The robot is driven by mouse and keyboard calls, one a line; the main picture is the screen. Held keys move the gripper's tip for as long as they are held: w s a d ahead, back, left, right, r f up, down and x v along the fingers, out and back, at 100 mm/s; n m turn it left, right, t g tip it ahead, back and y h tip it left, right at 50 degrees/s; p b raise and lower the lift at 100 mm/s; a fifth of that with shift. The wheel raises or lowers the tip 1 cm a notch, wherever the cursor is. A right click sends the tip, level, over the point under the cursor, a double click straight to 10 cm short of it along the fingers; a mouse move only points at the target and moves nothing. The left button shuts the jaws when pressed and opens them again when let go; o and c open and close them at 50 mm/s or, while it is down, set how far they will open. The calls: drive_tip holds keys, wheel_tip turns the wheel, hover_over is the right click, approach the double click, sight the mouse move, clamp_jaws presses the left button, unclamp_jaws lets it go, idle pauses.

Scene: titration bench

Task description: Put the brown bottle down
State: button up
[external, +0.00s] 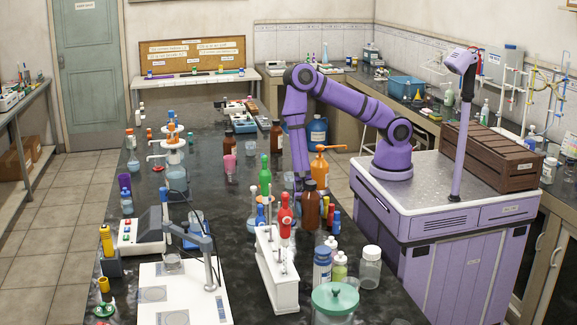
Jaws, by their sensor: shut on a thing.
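A brown bottle (312,212) with a dark cap is in the middle of the external view, over the right part of the dark bench. My gripper (300,187) points down at its upper part and is shut on it. The fingertips are small and partly hidden by the bottle and the things around it. I cannot tell whether the bottle's base touches the bench, because objects in front hide it. Another brown bottle (276,136) with a dark cap stands farther back on the bench, apart from my gripper.
A brown bottle with an orange top (319,172) stands close behind. A white rack with a red-topped piece (277,270), small coloured bottles (331,216) and a clear jar (370,268) crowd the front.

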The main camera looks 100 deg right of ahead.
sight(311, 226)
drive_tip(key=shift+f, duration=2.35)
drive_tip(key=shift+f, duration=0.1)
drive_tip(key=o, duration=1.2)
drive_tip(key=shift+o, duration=0.2)
drive_tip(key=shift+d, duration=0.35)
drive_tip(key=shift+s+d, duration=0.25)
drive_tip(key=shift+d, duration=0.95)
drive_tip(key=shift+s+d, duration=0.2)
drive_tip(key=shift+d, duration=1)
drive_tip(key=c, duration=0.4)
